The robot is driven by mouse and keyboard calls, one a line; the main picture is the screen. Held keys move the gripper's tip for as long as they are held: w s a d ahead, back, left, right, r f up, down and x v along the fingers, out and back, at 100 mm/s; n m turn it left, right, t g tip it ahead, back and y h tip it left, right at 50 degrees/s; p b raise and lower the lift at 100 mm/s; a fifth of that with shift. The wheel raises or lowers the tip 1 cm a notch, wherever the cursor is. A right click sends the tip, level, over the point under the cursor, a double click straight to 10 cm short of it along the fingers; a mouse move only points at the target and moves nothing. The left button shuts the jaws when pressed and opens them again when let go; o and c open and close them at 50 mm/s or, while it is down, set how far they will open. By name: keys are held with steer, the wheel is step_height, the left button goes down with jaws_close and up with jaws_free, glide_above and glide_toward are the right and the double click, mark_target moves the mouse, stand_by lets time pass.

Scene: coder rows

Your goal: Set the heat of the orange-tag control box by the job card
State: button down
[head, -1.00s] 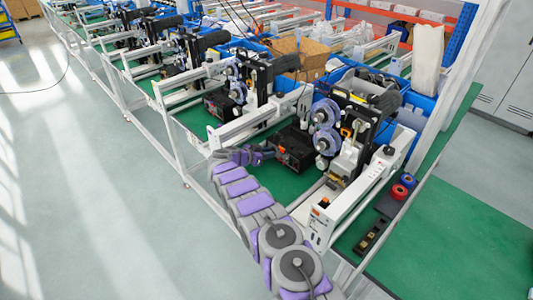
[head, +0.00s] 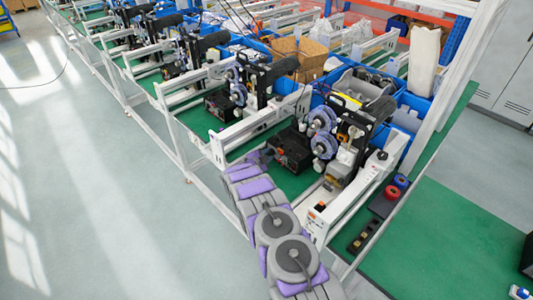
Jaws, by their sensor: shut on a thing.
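A black control box (head: 294,147) sits on the green bench top, left of the purple rollers, with a small orange-red mark on its front. My gripper (head: 268,155) is at the left front of this box, at the end of my grey and purple arm. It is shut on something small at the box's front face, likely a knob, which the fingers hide. The dial setting is too small to read. Another black control box (head: 222,104) stands on the bench further back. I cannot make out a job card.
Purple rollers (head: 323,130) and a black machine stand right of the box. A white rail (head: 345,200) runs along the right side. Red (head: 392,192) and blue (head: 401,182) rolls lie near the right edge. The grey floor (head: 90,200) on the left is clear.

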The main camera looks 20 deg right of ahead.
steer(key=m+p, duration=0.1)
steer(key=m+t, duration=0.1)
steer(key=shift+s+d+f+m+t+p, duration=0.1)
steer(key=shift+s+f+m+t+p, duration=0.05)
steer(key=shift+m+t+p, duration=0.2)
steer(key=m+p, duration=0.1)
steer(key=m+t+p, duration=0.1)
steer(key=m, duration=0.1)
steer(key=shift+s+d+f+h+p, duration=0.1)
steer(key=shift+f+h+p, duration=0.05)
steer(key=shift+h+p, duration=0.2)
steer(key=shift+f+m+t+h+p, duration=0.1)
steer(key=shift+m+t+h+p, duration=0.2)
steer(key=shift+m+p, duration=0.35)
steer(key=shift+f, duration=0.1)
steer(key=c, duration=1.1)
jaws_free()
steer(key=shift+s, duration=0.1)
steer(key=f+p+v, duration=0.1)
steer(key=p+v, duration=0.1)
steer(key=v, duration=1.5)
steer(key=shift+r, duration=0.5)
